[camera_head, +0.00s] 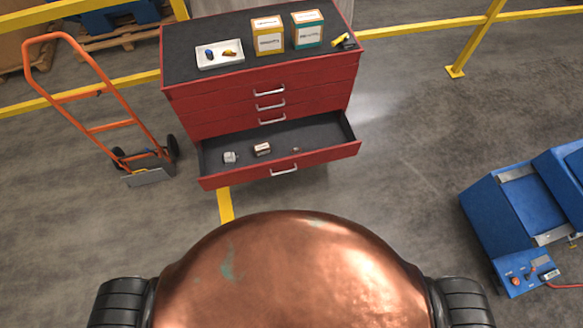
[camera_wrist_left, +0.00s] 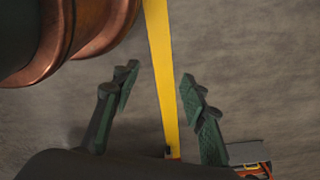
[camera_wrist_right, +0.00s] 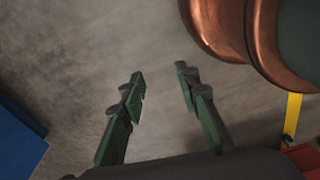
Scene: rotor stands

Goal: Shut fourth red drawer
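The red drawer cabinet (camera_head: 215,110) stands ahead of me in the head view. Its fourth drawer (camera_head: 235,178), the lowest one showing, is pulled out and has a silver handle (camera_head: 284,170). Several small items lie inside it, among them a grey part (camera_head: 230,157) and a small box (camera_head: 262,149). The three drawers above, with handles such as the top one (camera_head: 268,91), are shut. My left gripper (camera_wrist_left: 157,84) is open and empty over the floor. My right gripper (camera_wrist_right: 160,75) is also open and empty over the floor. Neither gripper shows in the head view.
An orange hand truck (camera_head: 110,127) stands left of the cabinet. A blue machine (camera_head: 515,215) is at the right. A white tray (camera_head: 219,65), an orange box (camera_head: 268,36) and a green box (camera_head: 307,30) sit on the cabinet top. Floor between me and the drawer is clear.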

